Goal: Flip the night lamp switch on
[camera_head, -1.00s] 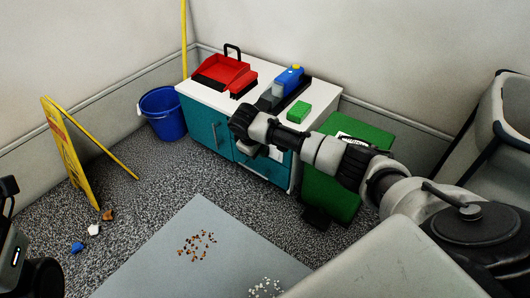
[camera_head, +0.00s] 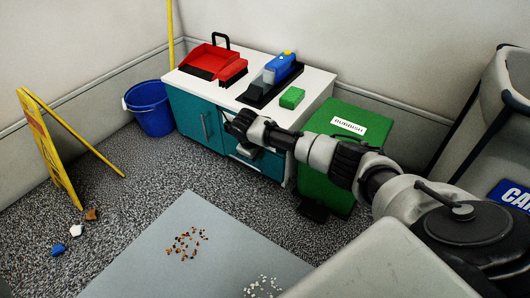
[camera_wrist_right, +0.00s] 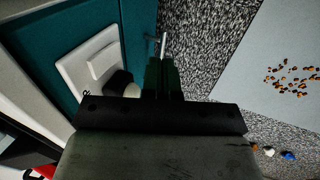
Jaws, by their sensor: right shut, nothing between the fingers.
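A white switch plate (camera_wrist_right: 72,70) with a raised rocker (camera_wrist_right: 104,60) is on the teal cabinet front in the right wrist view. A small dark cylinder with a pale end (camera_wrist_right: 118,84) sits beside it, partly hidden; I cannot tell what it is. I cannot tell whether the switch is on. My right gripper (camera_wrist_right: 161,62) is shut and empty, its fingertips to the right of the plate and apart from the rocker in the picture.
Debris lies on the grey mat (camera_head: 140,265).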

